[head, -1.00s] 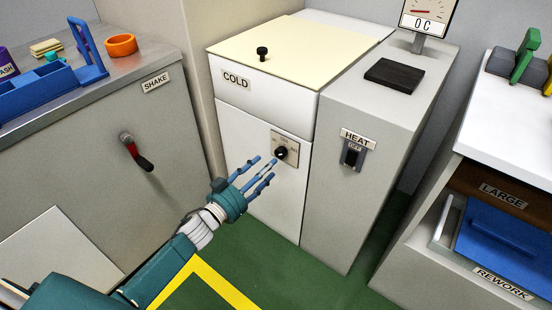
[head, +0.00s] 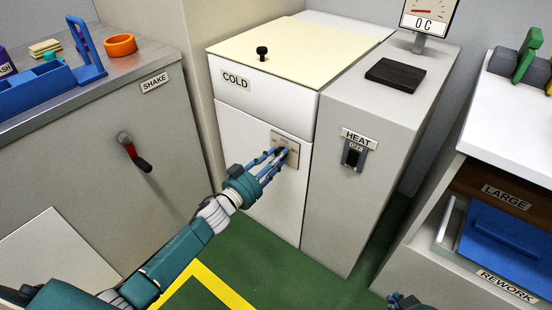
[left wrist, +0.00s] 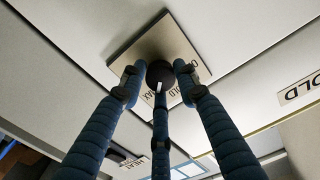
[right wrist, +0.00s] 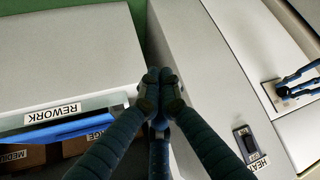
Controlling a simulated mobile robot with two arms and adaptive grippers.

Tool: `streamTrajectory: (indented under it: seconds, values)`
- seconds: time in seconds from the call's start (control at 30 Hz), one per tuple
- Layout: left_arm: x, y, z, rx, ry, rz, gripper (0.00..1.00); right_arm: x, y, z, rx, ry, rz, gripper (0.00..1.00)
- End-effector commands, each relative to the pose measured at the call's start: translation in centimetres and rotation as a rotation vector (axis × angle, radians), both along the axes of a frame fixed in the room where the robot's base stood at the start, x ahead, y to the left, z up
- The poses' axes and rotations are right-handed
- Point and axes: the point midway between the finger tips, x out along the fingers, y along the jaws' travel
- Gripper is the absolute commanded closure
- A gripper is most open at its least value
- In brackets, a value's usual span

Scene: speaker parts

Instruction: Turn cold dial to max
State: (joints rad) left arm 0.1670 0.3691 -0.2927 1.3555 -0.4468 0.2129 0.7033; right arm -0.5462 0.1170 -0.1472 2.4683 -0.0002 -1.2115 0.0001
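The cold dial is a round black knob (left wrist: 160,74) on a beige plate (head: 291,158) low on the front of the white COLD cabinet (head: 262,185). Its white mark points down in the left wrist view, and the plate's lettering is partly hidden by fingers. My left gripper (head: 279,154) is at the dial. Its blue fingers (left wrist: 159,80) stand around the knob, two at its sides and one below, with small gaps at the sides. My right gripper (right wrist: 158,88) has its fingertips together with nothing between them; it just shows at the bottom edge of the head view (head: 402,301).
A grey HEAT cabinet (head: 350,215) with a black switch (head: 352,156) stands right of the COLD cabinet. Green floor is free in front.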

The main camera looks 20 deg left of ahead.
Motion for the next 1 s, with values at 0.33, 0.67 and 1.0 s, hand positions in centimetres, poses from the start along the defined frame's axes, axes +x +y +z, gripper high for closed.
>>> streamTrajectory:
  seconds: [0.33,0.67,1.0]
  values:
    - [0.0,0.0,0.1,0.070,-0.024,0.001,0.97,-1.5,-0.5,-0.7,-0.014,0.066,-0.006,1.00]
    - [0.0,0.1,-0.1,0.198,-0.070,0.000,0.97,-3.6,-1.2,-1.8,-0.034,0.155,-0.012,1.00]
    - [0.0,0.1,-0.1,0.196,-0.069,0.000,0.52,-3.5,-1.2,-1.8,-0.033,0.153,-0.012,1.00]
